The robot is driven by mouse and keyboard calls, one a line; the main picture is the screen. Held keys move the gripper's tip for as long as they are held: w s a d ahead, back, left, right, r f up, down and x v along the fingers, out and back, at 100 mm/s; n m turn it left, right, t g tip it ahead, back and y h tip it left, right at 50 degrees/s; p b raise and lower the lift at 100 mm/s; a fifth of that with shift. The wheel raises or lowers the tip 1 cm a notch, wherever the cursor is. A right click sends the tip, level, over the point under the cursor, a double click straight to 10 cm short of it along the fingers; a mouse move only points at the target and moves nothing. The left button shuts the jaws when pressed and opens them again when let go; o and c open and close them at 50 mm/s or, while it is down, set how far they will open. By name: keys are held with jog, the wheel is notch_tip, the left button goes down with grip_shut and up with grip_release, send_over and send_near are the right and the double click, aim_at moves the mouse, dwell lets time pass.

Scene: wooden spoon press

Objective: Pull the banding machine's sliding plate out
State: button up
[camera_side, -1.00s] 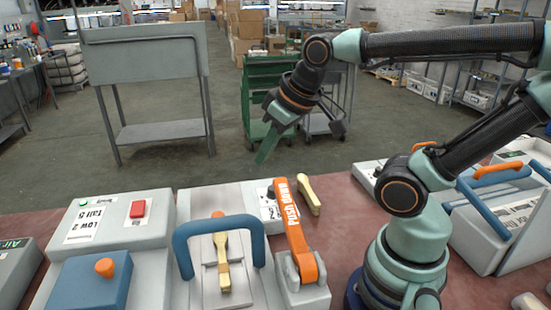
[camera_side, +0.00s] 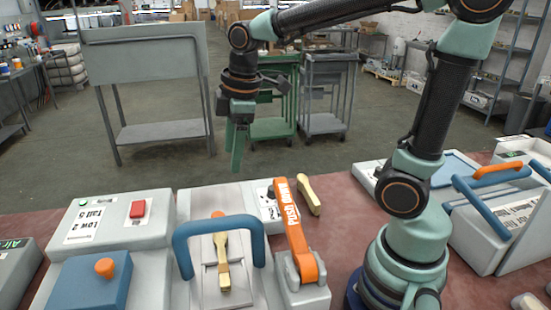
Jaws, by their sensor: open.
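My gripper (camera_side: 250,130) hangs in the air above the back of the centre machine, pointing down, open and empty, touching nothing. The centre machine (camera_side: 194,285) has a blue arched handle (camera_side: 218,222) and an orange push-down lever (camera_side: 291,225). A wooden spoon (camera_side: 222,265) lies on its narrow grey plate, under the arch. An orange knob (camera_side: 217,214) shows behind the arch. The left machine (camera_side: 150,228) has a blue block (camera_side: 85,285) with an orange knob (camera_side: 105,268) at its front. No label shows which machine is the banding machine.
A machine with blue and orange handles (camera_side: 500,225) stands at the right. The red button (camera_side: 138,208) is on the left machine. Red table top (camera_side: 345,215) is bare between the lever and my base.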

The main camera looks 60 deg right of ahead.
aim_at(218, 214)
jog(key=w+f+n, duration=0.1)
jog(key=f+n, duration=0.1)
jog(key=f, duration=0.3)
jog(key=w+a+f+n+g, duration=0.1)
jog(key=w+f+n, duration=0.1)
jog(key=f, duration=0.4)
jog(key=w+f+n+g, duration=0.1)
jog(key=w+f+n, duration=0.1)
jog(key=f, duration=0.3)
jog(key=shift+a+f+n, duration=0.25)
jog(key=shift+n, duration=0.65)
grip_shut()
jog(key=shift+r, duration=0.1)
dwell(0.3)
